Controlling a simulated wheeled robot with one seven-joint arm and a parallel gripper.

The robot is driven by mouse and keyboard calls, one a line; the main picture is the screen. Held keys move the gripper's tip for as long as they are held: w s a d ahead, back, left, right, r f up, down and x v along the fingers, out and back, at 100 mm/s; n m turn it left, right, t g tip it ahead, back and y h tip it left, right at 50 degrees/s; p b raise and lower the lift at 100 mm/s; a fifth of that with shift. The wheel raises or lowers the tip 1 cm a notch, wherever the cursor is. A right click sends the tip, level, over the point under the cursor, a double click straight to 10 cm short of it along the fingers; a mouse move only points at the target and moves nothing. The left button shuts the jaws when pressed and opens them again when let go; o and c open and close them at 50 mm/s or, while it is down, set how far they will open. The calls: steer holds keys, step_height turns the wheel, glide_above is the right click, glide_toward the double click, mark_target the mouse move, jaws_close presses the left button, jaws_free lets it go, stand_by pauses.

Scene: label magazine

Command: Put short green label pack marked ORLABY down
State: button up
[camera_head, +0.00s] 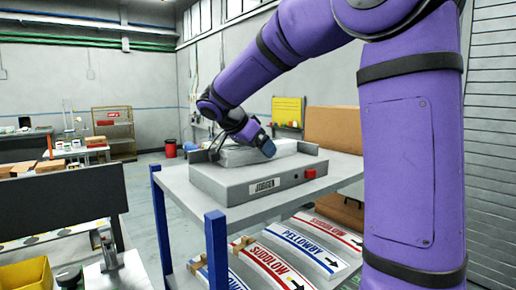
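My gripper (264,143) is at the end of the purple arm, pointing down at the grey labelling machine on the table. Its dark fingertips are close over the light grey block (238,157) in the upright-sided bay on the machine's top. I cannot tell whether they touch it. The fingers are small and partly hidden by the wrist, so their opening is unclear. I see no short green pack marked ORLABY in this view.
The machine stands on a grey table (196,185) with blue posts. Below it lie white packs, a red-banded SUDDLOW (259,263) and a blue-banded PELLOWBY (299,247). A cardboard box (334,130) is behind the table. A yellow bin (26,275) stands at the lower left.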

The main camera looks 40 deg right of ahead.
steer(key=v, duration=1.1)
steer(key=shift+s+a+r, duration=0.1)
steer(key=shift+a+r, duration=0.25)
steer(key=s+a+f+n+t+y, duration=0.1)
steer(key=s+f+n+y, duration=0.2)
steer(key=s+n, duration=0.3)
steer(key=s+a+f+n+t+y, duration=0.2)
steer(key=s+f+n, duration=0.4)
steer(key=s, duration=0.5)
steer(key=s+a+f+n+t+y, duration=0.1)
steer(key=s+f+n+y, duration=0.3)
steer(key=s, duration=0.5)
steer(key=shift+a+f+n+t, duration=0.35)
steer(key=shift+n+t, duration=0.25)
steer(key=shift+n, duration=0.3)
steer(key=shift+d, duration=0.1)
